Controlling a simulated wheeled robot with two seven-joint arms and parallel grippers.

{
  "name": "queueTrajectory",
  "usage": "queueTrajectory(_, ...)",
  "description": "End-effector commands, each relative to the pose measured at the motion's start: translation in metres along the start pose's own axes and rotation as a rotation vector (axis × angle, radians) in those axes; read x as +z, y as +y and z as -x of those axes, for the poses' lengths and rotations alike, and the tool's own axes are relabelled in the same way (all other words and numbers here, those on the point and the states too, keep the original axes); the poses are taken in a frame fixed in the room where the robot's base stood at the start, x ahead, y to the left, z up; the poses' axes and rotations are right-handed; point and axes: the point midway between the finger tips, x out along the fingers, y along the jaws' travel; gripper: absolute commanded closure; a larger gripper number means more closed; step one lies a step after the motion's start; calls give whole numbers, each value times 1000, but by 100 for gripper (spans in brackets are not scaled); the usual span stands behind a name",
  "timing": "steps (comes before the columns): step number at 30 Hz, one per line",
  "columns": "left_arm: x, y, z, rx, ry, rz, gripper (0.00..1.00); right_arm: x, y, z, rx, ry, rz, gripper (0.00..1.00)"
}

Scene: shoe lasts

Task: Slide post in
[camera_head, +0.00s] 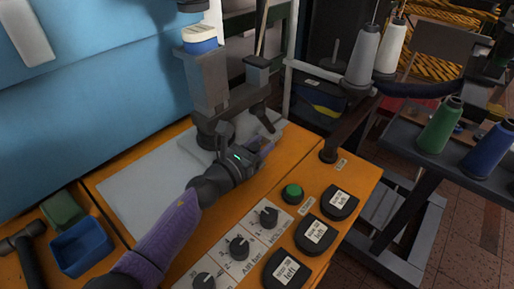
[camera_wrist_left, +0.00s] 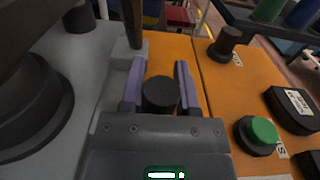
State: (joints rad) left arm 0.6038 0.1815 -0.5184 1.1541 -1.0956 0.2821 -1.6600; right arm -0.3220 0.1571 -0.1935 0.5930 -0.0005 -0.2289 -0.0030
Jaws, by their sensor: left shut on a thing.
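My left gripper (camera_head: 264,146) reaches in from the lower left to the base of a grey machine (camera_head: 208,88) on the orange bench. In the left wrist view its two purple fingers (camera_wrist_left: 160,84) stand on both sides of a dark round post end (camera_wrist_left: 160,95); the gripper is shut on it. The post's length below that end is hidden. A dark upright rod (camera_wrist_left: 132,22) rises from a grey block just beyond the fingers. My right gripper is not in view.
A green button (camera_head: 293,193), several dials (camera_head: 239,247) and black labelled pieces (camera_head: 339,203) are on the orange bench (camera_head: 352,178). A blue bin (camera_head: 82,247) stands at the left. A side table with thread cones (camera_head: 439,124) stands at the right.

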Motion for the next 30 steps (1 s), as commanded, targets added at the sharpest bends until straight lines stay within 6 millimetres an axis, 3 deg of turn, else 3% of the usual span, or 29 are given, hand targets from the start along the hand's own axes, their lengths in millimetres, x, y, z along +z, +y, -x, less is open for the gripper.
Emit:
queueTrajectory(4, 3, 0, -1, 1, -6, -1, 100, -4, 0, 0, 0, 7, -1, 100)
queueTrajectory(5, 3, 0, -1, 1, -7, -1, 54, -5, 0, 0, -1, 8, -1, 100)
queueTrajectory(9, 3, 0, -1, 1, -5, -1, 25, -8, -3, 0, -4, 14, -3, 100)
queueTrajectory(20, 2, 1, 7, 2, -2, 0, 25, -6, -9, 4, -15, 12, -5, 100)
queueTrajectory(30, 3, 0, 78, -1, -2, -1, 25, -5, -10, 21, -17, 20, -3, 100)
